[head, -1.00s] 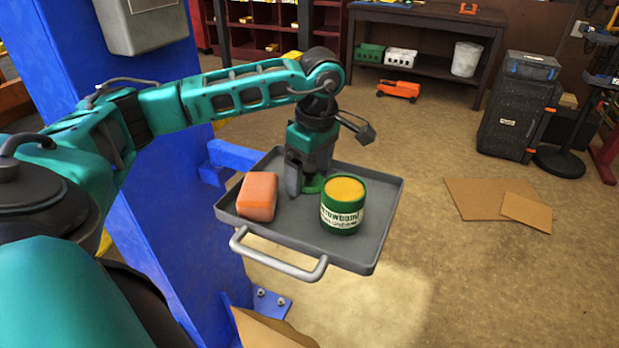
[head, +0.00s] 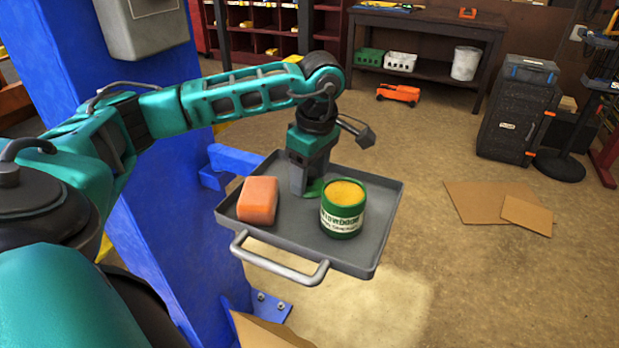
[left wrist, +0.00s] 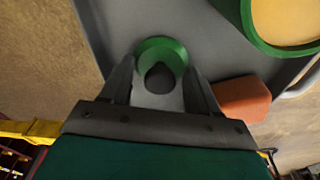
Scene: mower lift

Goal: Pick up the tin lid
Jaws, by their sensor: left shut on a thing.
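The green tin lid (head: 314,189) is on the grey tray (head: 362,256), mostly hidden behind my left gripper (head: 304,188). In the left wrist view the round green lid (left wrist: 162,47) shows at the fingertips, with a dark rounded shape in front of its middle. My left gripper points down and is shut on the lid. The open green tin (head: 341,222), with yellow contents and a white label, stands upright to the right of the gripper. My right gripper is not in view.
An orange block (head: 257,200) lies on the tray left of the lid. The tray has a front handle (head: 280,264) and sits beside a blue post (head: 170,220). Cardboard (head: 480,204) lies on the open floor at right. A dark workbench (head: 425,22) stands behind.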

